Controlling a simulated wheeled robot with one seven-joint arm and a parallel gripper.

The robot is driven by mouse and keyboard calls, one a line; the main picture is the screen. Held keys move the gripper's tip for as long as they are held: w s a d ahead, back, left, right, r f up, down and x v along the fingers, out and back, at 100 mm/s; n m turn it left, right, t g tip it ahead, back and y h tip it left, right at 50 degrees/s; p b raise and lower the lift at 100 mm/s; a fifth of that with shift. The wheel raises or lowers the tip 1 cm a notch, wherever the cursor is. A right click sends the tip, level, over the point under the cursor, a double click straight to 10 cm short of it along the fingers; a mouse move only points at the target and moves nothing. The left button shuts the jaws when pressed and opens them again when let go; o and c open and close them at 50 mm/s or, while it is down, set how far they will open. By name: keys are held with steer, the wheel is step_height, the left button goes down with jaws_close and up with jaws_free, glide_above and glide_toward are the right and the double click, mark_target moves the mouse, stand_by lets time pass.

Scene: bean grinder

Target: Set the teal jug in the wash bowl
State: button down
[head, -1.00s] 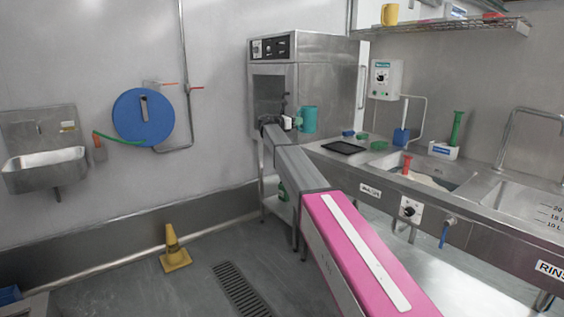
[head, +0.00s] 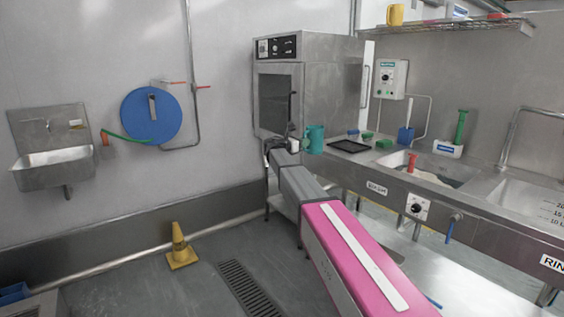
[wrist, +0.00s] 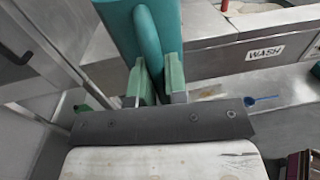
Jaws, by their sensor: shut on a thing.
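The teal jug (head: 315,139) is held in the air in front of the oven's right side, left of the sink counter. In the wrist view the jug (wrist: 120,27) fills the upper left, with its handle between the green fingers. My gripper (wrist: 158,82) is shut on that handle; in the head view the gripper (head: 294,143) is small and partly hidden by my arm. The wash bowl (head: 447,166) is the left basin in the steel counter, with pale contents and a red object in it. Its WASH label (wrist: 265,52) shows in the wrist view.
A black tray (head: 348,146), a green block (head: 384,143) and a blue item lie on the counter's left end. The oven (head: 328,85) stands behind my gripper.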

steer(key=s+d+f, duration=0.3)
steer(key=s+f, duration=0.2)
steer(key=s, duration=0.6)
steer(key=s+d+f+n+t+y, duration=0.1)
steer(key=s+d+f, duration=0.2)
steer(key=s, duration=0.9)
steer(key=s+d+f, duration=0.2)
steer(key=s+f, duration=0.7)
steer(key=s, duration=0.3)
steer(key=shift+s+d+t, duration=0.2)
steer(key=shift+d+t, duration=0.1)
steer(key=shift+d, duration=0.1)
